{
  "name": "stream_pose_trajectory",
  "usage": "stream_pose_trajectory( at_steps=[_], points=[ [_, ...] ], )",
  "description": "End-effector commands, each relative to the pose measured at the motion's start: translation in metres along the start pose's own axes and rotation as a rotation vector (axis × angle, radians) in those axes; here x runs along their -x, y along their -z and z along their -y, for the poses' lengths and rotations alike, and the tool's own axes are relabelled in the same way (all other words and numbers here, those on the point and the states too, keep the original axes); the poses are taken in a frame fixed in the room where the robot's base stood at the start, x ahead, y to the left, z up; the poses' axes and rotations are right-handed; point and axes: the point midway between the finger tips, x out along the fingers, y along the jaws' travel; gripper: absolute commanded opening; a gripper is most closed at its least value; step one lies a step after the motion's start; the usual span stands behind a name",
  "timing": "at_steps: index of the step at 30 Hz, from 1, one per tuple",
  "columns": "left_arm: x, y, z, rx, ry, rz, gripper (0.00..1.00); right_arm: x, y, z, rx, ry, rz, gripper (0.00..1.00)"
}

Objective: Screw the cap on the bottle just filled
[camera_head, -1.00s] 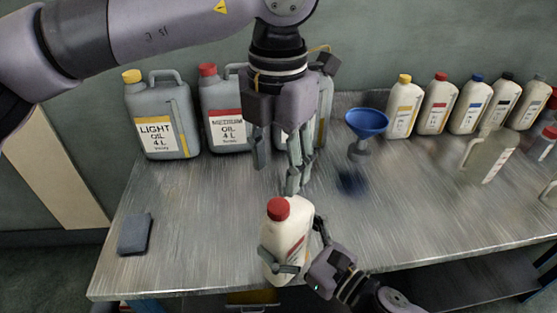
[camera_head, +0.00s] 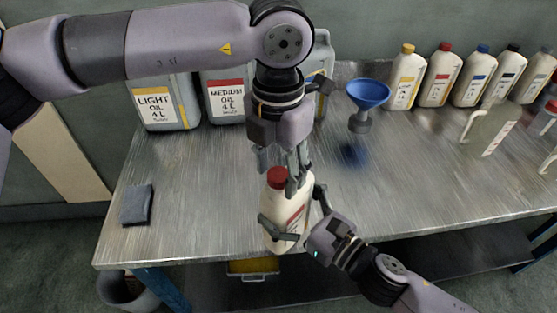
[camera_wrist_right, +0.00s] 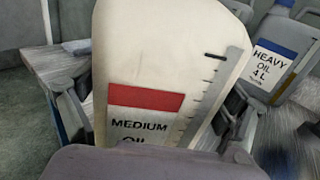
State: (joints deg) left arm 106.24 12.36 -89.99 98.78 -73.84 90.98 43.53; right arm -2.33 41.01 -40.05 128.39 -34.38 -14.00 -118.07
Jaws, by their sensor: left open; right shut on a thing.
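A white bottle (camera_head: 287,217) with a red cap (camera_head: 277,177) on its top is at the front edge of the metal table. My right gripper (camera_head: 285,233) is shut around its body from the front right. The bottle, with a red band and the word MEDIUM on its label, fills the middle of the right wrist view (camera_wrist_right: 150,70), between the fingers. My left gripper (camera_head: 281,170) points down from above, open, with its fingers around or just behind the red cap. I cannot tell whether they touch it, or how far the cap is screwed on.
A blue funnel (camera_head: 368,95) stands behind on the table (camera_head: 200,200). Large grey oil cans (camera_head: 228,98) stand at the back left, and several white bottles (camera_head: 440,75) at the back right. A grey cloth (camera_head: 136,205) lies at the left. The table's left middle is clear.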

Motion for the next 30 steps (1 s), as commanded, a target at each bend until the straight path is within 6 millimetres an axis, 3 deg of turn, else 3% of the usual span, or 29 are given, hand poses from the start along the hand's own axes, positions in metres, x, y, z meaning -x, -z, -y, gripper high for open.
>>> stream_pose_trajectory(
  at_steps=[3,24,30],
  points=[
    [0.0002,0.0,-0.0001,0.0,0.0,0.0,0.47,-0.0001,-0.0012,-0.0001,0.001,-0.001,0.003,0.13],
    [0.0005,0.0,0.0001,0.0,0.0,0.0,0.01,-0.0001,-0.0012,-0.0001,0.001,-0.001,0.002,0.13],
    [0.0002,0.0,0.0003,-0.028,0.001,-0.001,0.0,-0.0001,-0.0012,0.0,0.001,0.0,0.002,0.13]
  ],
)
